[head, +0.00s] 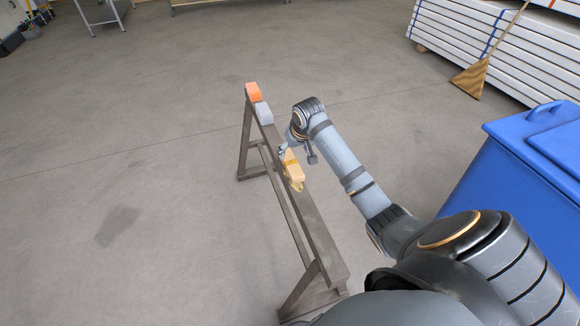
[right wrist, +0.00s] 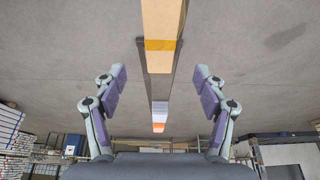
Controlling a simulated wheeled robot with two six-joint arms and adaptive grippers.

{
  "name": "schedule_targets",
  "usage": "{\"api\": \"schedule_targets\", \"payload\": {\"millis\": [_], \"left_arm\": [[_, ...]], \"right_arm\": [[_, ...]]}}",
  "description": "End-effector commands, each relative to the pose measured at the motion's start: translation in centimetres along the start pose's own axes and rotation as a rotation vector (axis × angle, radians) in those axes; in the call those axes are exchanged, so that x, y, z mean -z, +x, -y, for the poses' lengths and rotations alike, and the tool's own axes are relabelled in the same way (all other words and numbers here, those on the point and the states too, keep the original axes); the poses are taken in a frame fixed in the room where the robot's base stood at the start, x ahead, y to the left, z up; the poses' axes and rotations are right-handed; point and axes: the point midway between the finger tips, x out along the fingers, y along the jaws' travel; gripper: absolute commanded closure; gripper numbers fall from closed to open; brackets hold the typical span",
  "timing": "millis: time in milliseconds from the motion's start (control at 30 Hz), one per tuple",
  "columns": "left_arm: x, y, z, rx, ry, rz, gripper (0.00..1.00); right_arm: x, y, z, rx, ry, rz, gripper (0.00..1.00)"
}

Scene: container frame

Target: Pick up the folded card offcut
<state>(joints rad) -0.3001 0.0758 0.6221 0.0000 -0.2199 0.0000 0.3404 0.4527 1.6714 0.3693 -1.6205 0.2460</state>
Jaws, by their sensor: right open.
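The folded card offcut appears to be the tan piece (head: 295,172) with an orange-yellow band, lying on the narrow top of a trestle. In the right wrist view the tan piece (right wrist: 160,20) enters from the top edge, between the two spread fingers in the picture. My right gripper (head: 286,150) is at the far end of the tan piece and partly hides it. In the right wrist view my right gripper (right wrist: 160,80) is open, with nothing held between its pads. My left gripper does not show.
A grey block (head: 264,112) and an orange block (head: 253,91) sit farther along the brown trestle (head: 318,232). A blue bin (head: 500,195) stands at the right. White stacked panels (head: 480,45) and a broom (head: 472,78) are at the back right. The floor left of the trestle is clear.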

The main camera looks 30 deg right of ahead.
Motion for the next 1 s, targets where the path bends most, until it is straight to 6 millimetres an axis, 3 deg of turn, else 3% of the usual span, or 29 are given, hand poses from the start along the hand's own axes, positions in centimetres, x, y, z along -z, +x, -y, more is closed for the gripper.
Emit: {"api": "schedule_targets", "payload": {"millis": [133,400,700,967,1000], "left_arm": [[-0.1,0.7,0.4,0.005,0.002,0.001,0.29],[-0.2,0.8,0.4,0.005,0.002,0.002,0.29],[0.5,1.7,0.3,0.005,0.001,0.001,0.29],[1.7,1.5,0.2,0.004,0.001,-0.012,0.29],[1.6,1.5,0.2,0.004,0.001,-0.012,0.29]], "right_arm": [[-0.1,2.9,0.0,0.001,0.002,0.003,0.28],[-0.1,4.3,0.0,-0.001,0.000,0.001,0.28],[-0.3,8.9,0.2,-0.001,0.001,0.002,0.28],[-0.2,9.1,0.1,-0.001,-0.001,0.001,0.28],[-0.2,9.1,0.1,-0.001,-0.001,0.001,0.34]]}}
